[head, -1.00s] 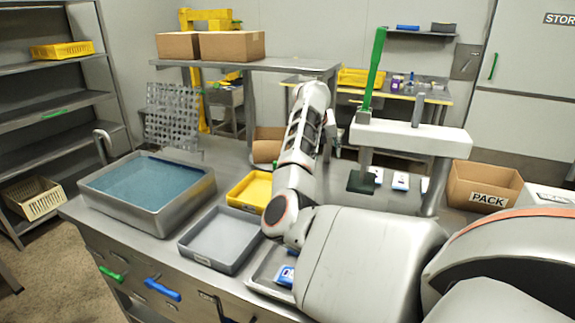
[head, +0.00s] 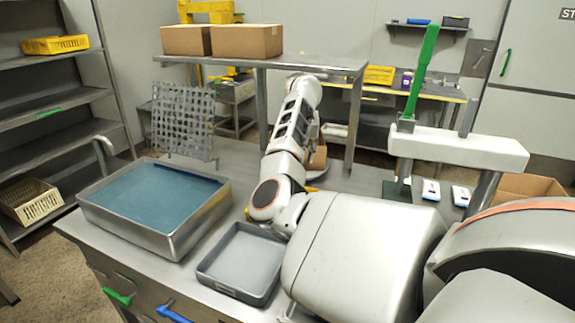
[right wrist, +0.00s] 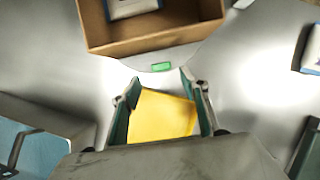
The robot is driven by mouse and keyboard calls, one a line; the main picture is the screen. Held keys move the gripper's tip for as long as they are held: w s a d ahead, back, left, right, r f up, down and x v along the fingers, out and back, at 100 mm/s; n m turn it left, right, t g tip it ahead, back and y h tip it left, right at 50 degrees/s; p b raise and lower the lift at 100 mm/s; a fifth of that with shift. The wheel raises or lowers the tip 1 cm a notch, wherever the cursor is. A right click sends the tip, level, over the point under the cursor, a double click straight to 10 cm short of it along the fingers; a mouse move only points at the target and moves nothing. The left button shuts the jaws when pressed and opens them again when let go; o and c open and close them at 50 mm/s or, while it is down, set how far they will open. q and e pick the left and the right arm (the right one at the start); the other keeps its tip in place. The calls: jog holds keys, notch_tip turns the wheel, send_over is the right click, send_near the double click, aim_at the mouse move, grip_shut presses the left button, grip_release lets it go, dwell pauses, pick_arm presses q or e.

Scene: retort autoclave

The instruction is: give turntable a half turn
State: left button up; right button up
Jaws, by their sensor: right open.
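The turntable (right wrist: 195,57) shows in the right wrist view as a grey metal disc with a curved rim. A green tab (right wrist: 161,66) sits on its rim. An open cardboard box (right wrist: 150,43) with a white and blue pack in it stands on the disc. My right gripper (right wrist: 159,78) is open and empty, its fingertips either side of and just short of the tab; contact cannot be told. In the head view my right arm hides this gripper and most of the turntable; part of the box (head: 319,158) shows behind the arm. My left gripper is not in view.
A yellow tray (right wrist: 160,115) lies below my right fingers. A grey tray (head: 241,262) and a water-filled basin (head: 165,240) stand left of my arm. A press with a green lever (head: 422,72) stands right. A raised shelf (head: 300,64) with boxes spans behind.

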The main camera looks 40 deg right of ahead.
jog(key=b+x, duration=0.1)
jog(key=x, duration=0.5)
jog(key=shift+s, duration=0.1)
jog(key=shift+x, duration=0.75)
jog(key=shift+r, duration=0.1)
jog(key=shift+c, duration=0.3)
grip_shut()
